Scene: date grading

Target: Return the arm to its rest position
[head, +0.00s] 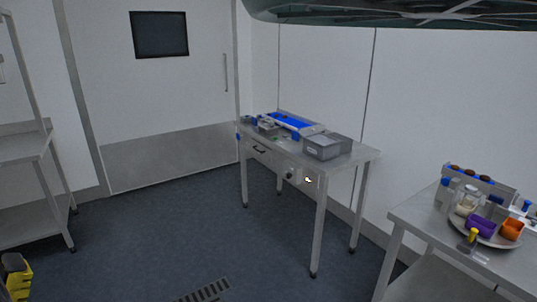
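My gripper and arm do not show clearly in the head view, so I cannot see the arm's pose or what the gripper holds. A steel table (345,163) with a drawer stands in the middle against the white wall. On it are a blue-topped device (290,119) and a grey box (322,147).
A second steel table (425,222) at the right holds a round tray with purple and orange cups and jars. A steel shelf (22,148) stands at the left, a yellow-and-black object (15,277) at lower left. A dark rounded object (390,12) overhangs the top. The middle floor is clear.

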